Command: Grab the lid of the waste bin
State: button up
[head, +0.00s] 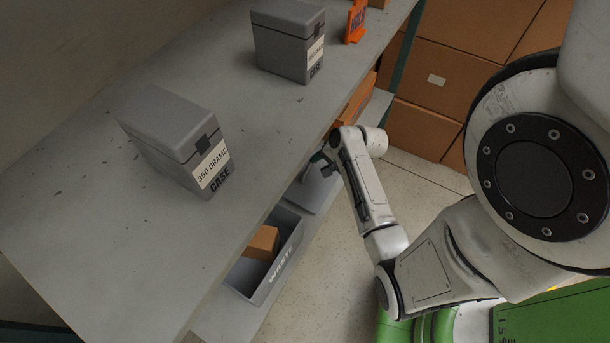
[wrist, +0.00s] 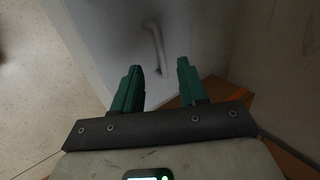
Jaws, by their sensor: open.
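The grey waste bin (head: 284,262) stands open on the lower shelf in the head view, with a brown block inside. A pale grey panel, which looks like its lid (head: 318,190), is beside the bin, partly hidden by the shelf above and my arm. In the wrist view the lid (wrist: 110,35) has a raised bar handle (wrist: 155,48). My gripper (wrist: 158,68) is open and empty, its green fingers pointing toward the handle. The handle's lower end lies between the fingertips in the picture; I see no grip on it. In the head view my gripper (head: 322,164) is small and partly hidden.
The upper shelf (head: 90,215) overhangs the bin and bears two grey cases, one marked 350 grams (head: 180,145), the other (head: 288,40) farther back. An orange-brown surface (wrist: 190,98) lies near the fingers. Cardboard boxes (head: 450,80) are stacked behind. Floor by the shelf is clear.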

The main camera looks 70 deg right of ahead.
aim_at(310, 167)
jog(key=shift+d+b+x, duration=0.15)
jog(key=shift+b+x, duration=0.15)
jog(key=shift+x, duration=1.35)
jog(key=shift+d+b+x, duration=0.15)
jog(key=shift+b+x, duration=0.1)
jog(key=shift+x, duration=1.35)
jog(key=shift+c, duration=0.2)
jog(key=shift+s, duration=0.1)
grip_shut()
